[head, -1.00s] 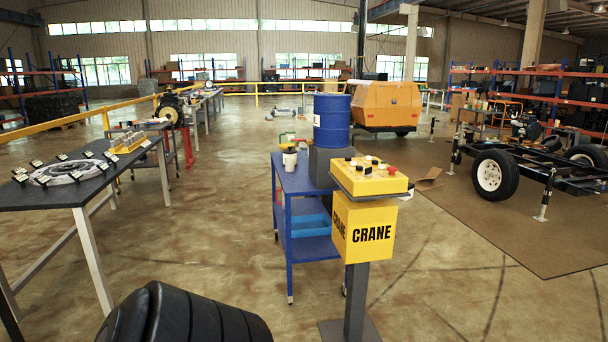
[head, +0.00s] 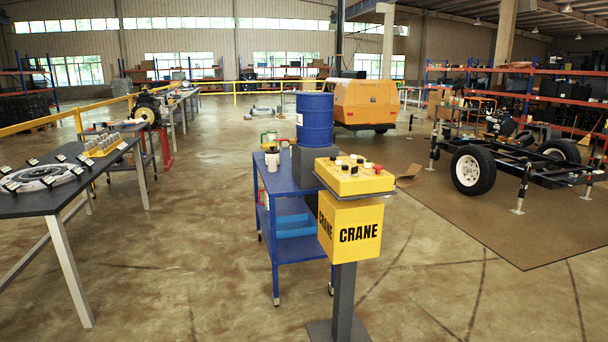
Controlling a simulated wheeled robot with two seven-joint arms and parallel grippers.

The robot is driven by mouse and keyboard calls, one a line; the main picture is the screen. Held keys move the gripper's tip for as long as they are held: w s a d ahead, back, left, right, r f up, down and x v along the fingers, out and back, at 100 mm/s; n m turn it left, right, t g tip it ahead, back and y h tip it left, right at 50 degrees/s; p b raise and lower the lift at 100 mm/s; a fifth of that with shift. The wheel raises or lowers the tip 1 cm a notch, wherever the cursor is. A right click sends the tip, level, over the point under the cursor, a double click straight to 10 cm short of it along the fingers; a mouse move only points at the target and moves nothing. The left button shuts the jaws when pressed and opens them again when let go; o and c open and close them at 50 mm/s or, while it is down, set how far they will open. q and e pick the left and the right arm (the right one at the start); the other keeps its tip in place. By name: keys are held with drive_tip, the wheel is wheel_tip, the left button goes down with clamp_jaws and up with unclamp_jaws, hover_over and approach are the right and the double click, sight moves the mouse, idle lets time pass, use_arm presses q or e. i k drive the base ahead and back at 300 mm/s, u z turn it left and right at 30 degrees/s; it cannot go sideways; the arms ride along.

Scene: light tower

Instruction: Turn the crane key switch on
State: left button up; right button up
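The yellow crane control box (head: 350,232) stands on a grey post in the middle right of the head view, with CRANE on its sides. Its sloped yellow top panel (head: 354,180) carries several knobs and buttons in black, white and red. The key switch is too small to pick out among them. Neither of my grippers shows in the head view.
A dark workbench (head: 62,185) is at the left. A trailer chassis with a wheel (head: 473,170) is at the right. The floor in front is open.

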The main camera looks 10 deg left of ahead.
sight(355, 172)
drive_tip(key=u, duration=0.25)
drive_tip(key=i, duration=1.15)
drive_tip(key=z, duration=1.8)
drive_tip(key=i, duration=1.45)
drive_tip(key=u, duration=0.3)
